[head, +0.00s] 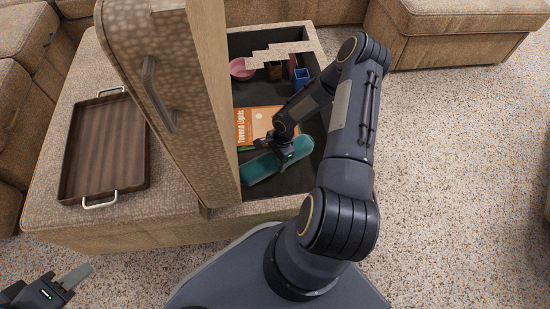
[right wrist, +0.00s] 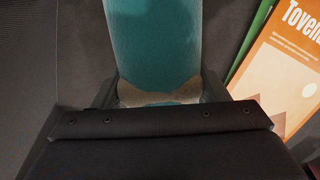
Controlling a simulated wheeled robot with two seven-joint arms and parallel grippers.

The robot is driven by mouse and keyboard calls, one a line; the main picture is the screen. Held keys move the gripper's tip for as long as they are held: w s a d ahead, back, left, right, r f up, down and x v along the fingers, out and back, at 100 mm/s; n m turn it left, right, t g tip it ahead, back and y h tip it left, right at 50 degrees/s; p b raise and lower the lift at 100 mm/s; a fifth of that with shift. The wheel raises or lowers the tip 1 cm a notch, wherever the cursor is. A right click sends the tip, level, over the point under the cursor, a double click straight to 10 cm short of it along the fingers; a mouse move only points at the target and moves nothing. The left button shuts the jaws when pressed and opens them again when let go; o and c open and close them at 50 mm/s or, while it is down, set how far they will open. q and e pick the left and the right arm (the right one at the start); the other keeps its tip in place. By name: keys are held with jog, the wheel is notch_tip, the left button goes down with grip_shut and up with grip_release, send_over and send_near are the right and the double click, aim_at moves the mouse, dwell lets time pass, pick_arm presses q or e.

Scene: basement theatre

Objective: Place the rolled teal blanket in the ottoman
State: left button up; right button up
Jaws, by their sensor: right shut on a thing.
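The rolled teal blanket (head: 262,166) lies inside the open ottoman (head: 236,208), near its front end. My right gripper (head: 282,148) reaches down into the ottoman and is shut on the blanket. The right wrist view shows the teal roll (right wrist: 153,45) between the fingers, with a tan band around it. I cannot tell whether the roll rests on the dark floor of the ottoman. The ottoman's lid (head: 182,90) stands raised on the left side of the opening. My left gripper (head: 78,278) is at the bottom left, empty; its finger gap is not clear.
Books, an orange one (head: 255,122) on top, lie beside the blanket in the ottoman. A pink bowl (head: 240,70) and a blue cup (head: 301,77) are at its far end. A wooden tray (head: 104,150) sits on the closed part. Carpet is clear at right.

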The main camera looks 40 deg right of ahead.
jog(key=shift+f+b, duration=0.85)
jog(key=shift+f, duration=1.45)
jog(key=shift+f, duration=0.2)
jog(key=o, duration=1.1)
jog(key=shift+o, duration=0.2)
